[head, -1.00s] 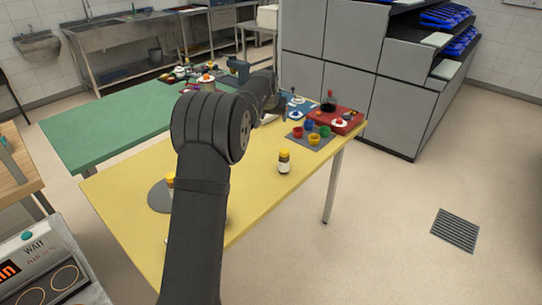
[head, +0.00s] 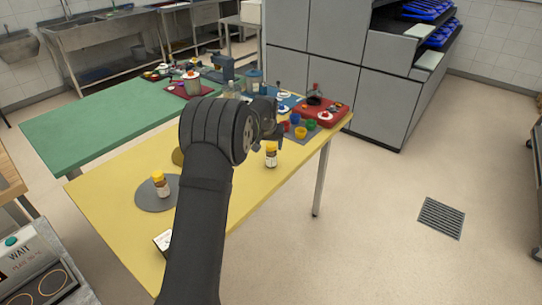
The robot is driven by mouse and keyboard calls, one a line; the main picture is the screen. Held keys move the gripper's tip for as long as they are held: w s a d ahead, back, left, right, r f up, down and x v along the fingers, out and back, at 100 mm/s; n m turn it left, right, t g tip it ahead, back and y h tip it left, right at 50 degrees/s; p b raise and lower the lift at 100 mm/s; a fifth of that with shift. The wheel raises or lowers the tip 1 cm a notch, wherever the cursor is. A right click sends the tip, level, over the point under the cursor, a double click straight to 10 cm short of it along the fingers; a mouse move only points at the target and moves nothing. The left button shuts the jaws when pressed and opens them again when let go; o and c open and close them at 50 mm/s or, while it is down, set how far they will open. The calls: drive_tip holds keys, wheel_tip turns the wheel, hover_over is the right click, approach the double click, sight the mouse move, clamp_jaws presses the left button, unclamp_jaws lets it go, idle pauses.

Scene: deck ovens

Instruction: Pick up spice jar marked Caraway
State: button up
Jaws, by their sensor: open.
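A second yellow-lidded jar (head: 161,185) stands on a round grey mat (head: 146,199) at the table's left. Both labels are too small to read, so I cannot tell which is Caraway. My gripper (head: 274,141) is open, seen small and partly behind my arm, close to the right jar's lid in the picture. I cannot tell whether it touches the jar.
Several coloured cups (head: 299,133) stand on a grey mat behind the right jar, beside a red tray (head: 333,112). A white box (head: 162,241) is partly hidden by my arm at the front edge. A green table (head: 100,130) adjoins at the left.

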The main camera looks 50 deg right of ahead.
drive_tip(key=shift+s+x, duration=0.15)
drive_tip(key=shift+x, duration=1.2)
drive_tip(key=shift+s+x, duration=0.2)
drive_tip(key=shift+x, duration=1.15)
drive_tip(key=shift+d, duration=0.1)
drive_tip(key=c, duration=1.1)
